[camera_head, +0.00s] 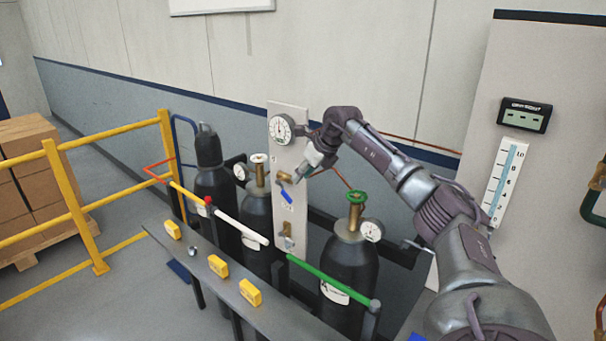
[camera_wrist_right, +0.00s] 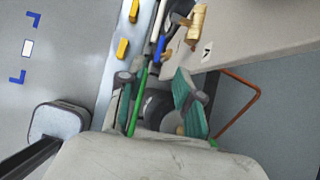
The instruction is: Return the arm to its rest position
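My right arm (camera_head: 455,235) comes in from the lower right and bends at a raised elbow. My right gripper (camera_head: 306,169) points down in front of the upright pale panel (camera_head: 287,112). It is close to a brass valve with a blue lever (camera_head: 286,196), which in the wrist view lies beyond the fingers (camera_wrist_right: 160,47). In the right wrist view the two teal-padded fingers of the gripper (camera_wrist_right: 158,92) stand apart with nothing held between them. My left gripper is not in view.
Dark gas cylinders (camera_head: 347,265) stand behind a rail with a green bar (camera_head: 330,281). Yellow blocks (camera_head: 219,265) lie on a narrow grey shelf (camera_head: 203,255). A round gauge (camera_head: 281,128) is on the panel. A yellow barrier (camera_head: 75,200) and boxes (camera_head: 25,160) are at left.

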